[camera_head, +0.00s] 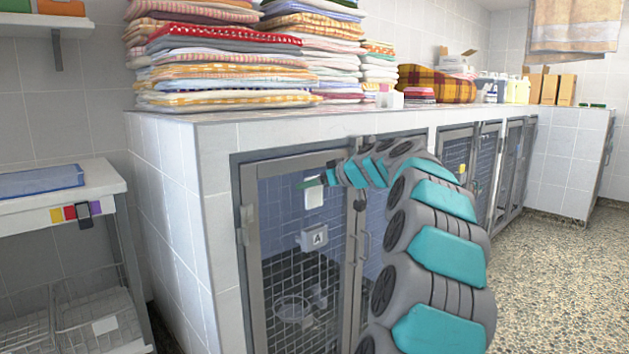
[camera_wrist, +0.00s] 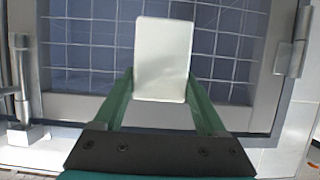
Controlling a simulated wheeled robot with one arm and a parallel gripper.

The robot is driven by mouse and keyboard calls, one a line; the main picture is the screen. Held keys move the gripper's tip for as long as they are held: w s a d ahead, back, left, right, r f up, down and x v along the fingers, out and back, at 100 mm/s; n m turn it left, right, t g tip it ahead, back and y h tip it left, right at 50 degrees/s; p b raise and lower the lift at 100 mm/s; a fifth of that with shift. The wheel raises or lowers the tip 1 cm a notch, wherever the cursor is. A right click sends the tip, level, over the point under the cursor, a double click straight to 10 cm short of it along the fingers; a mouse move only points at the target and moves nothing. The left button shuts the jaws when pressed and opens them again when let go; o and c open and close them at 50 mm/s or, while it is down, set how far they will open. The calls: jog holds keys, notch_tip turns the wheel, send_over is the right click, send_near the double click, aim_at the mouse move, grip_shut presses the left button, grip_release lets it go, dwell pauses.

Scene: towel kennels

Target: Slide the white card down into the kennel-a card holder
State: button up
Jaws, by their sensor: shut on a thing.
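The white card (camera_head: 314,197) is held upright in front of the kennel-a door mesh, above the card holder. My gripper (camera_head: 324,181) is shut on it, at the card's upper part in the head view. In the wrist view the white card (camera_wrist: 163,60) stands between the two green fingers of my gripper (camera_wrist: 160,90). The kennel-a card holder (camera_head: 314,238), a small grey plate marked "A", hangs on the door mesh below the card, with a gap between them. The holder is not visible in the wrist view.
The kennel door (camera_head: 300,255) has a grey metal frame and mesh, with a bowl (camera_head: 292,308) behind it. Stacked towels (camera_head: 235,65) lie on the tiled top above. A shelf cart (camera_head: 60,190) stands at left. Open pebbled floor (camera_head: 545,270) lies at right.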

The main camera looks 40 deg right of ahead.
aim_at(316, 199)
jog(key=shift+f+b, duration=0.35)
jog(key=shift+f, duration=0.75)
jog(key=shift+f+b, duration=1.1)
jog(key=shift+b, duration=0.1)
jog(key=shift+f+b, duration=0.2)
jog(key=shift+b, duration=0.3)
jog(key=shift+b, duration=0.7)
jog(key=shift+f+b, duration=2.55)
jog(key=shift+f, duration=0.15)
dwell(0.5)
jog(key=o, duration=1.3)
jog(key=shift+c, duration=0.2)
jog(key=v, duration=0.7)
jog(key=shift+s+p, duration=0.35)
jog(key=shift+s, duration=0.05)
